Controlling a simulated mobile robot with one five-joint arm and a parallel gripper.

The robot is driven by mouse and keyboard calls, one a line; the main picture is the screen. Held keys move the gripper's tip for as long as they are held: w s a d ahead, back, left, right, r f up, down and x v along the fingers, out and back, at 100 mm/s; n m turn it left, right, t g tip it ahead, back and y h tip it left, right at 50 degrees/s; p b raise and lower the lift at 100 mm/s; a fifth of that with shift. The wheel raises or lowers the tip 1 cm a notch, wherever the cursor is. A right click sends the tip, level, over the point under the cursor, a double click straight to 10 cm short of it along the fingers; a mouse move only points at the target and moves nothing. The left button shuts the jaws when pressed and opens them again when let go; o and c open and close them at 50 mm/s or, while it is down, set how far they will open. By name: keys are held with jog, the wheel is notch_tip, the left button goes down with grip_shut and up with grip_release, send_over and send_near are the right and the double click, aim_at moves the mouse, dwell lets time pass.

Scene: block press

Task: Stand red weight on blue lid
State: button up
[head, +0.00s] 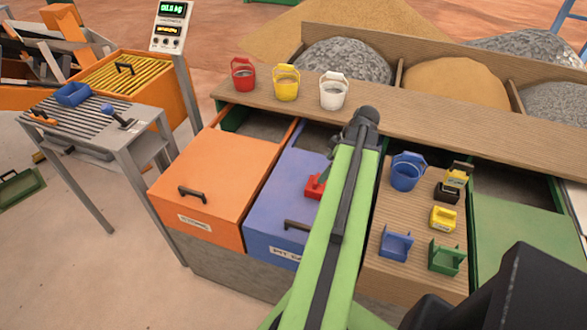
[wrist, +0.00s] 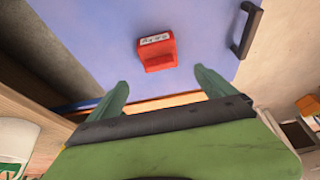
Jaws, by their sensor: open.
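The red weight (head: 313,186) rests on the blue lid (head: 273,200), near the lid's right side, partly hidden by my arm in the head view. In the wrist view the red weight (wrist: 156,52) sits with its labelled block and handle on the bare blue lid (wrist: 90,30). My gripper (wrist: 160,88) is open and empty, its two green fingers apart, with the weight beyond the fingertips and not between them. In the head view my gripper (head: 327,162) is over the lid's back part, mostly hidden by my arm.
An orange lid (head: 215,170) lies left of the blue one. The wooden board (head: 408,245) on the right bears a blue bucket (head: 406,172) and several coloured weights and holders. Red, yellow and white buckets (head: 333,92) stand on the back ledge. A black handle (wrist: 247,32) rises from the blue lid.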

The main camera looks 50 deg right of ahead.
jog(key=w+a+f+m+g, duration=0.1)
jog(key=w+a+g, duration=0.1)
jog(key=w+a, duration=0.9)
jog(key=w+a+f+g, duration=0.1)
jog(key=w+a, duration=0.9)
jog(key=a, duration=0.4)
jog(key=w+a+m, duration=0.1)
jog(key=w+a, duration=0.1)
jog(key=a, duration=1.1)
jog(key=w+a+m+g+h, duration=0.1)
jog(key=w+a, duration=0.1)
jog(key=a, duration=1)
jog(key=shift+a, duration=0.4)
